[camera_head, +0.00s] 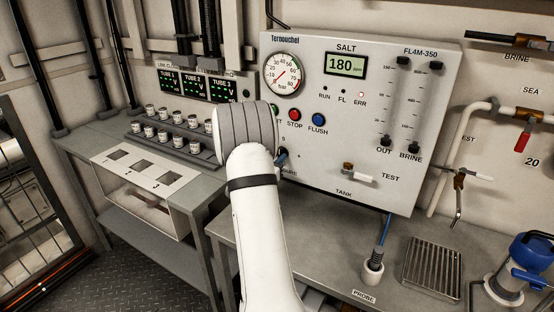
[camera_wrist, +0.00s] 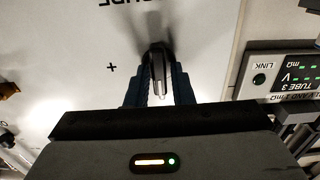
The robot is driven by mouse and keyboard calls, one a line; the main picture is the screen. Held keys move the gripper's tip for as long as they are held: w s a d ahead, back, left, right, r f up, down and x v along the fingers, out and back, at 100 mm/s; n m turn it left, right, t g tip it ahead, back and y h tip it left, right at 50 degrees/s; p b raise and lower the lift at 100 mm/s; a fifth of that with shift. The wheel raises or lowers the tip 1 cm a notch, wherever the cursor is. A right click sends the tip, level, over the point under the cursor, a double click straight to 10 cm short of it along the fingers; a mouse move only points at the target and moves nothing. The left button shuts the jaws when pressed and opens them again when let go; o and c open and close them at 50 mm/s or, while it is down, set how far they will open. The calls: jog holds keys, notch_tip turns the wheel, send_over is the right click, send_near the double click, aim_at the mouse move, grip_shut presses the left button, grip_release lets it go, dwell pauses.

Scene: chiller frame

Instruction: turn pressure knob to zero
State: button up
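The pressure knob (camera_wrist: 157,57) shows in the wrist view as a narrow grey grip standing out from the white panel. My gripper (camera_wrist: 160,75) has its blue fingers on both sides of the knob, and the fingertips appear to touch it. In the head view my arm hides the knob and part of its label; a blue finger of my gripper (camera_head: 282,157) shows at the arm's right edge. The round pressure gauge (camera_head: 283,75) is on the panel's upper left. Its red needle lies slanted, lower left to upper right; the exact reading is too small to tell.
The white panel (camera_head: 390,110) also carries a salt display (camera_head: 346,64) reading 180, a red stop button (camera_head: 294,115), a blue flush button (camera_head: 319,120) and a test valve (camera_head: 357,173). A probe holder (camera_head: 373,272) and a metal grate (camera_head: 432,267) stand on the bench below.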

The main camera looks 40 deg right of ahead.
jog(key=o, duration=0.3)
jog(key=b+v, duration=0.1)
jog(key=v, duration=0.6)
jog(key=shift+a, duration=0.4)
jog(key=shift+s, duration=0.15)
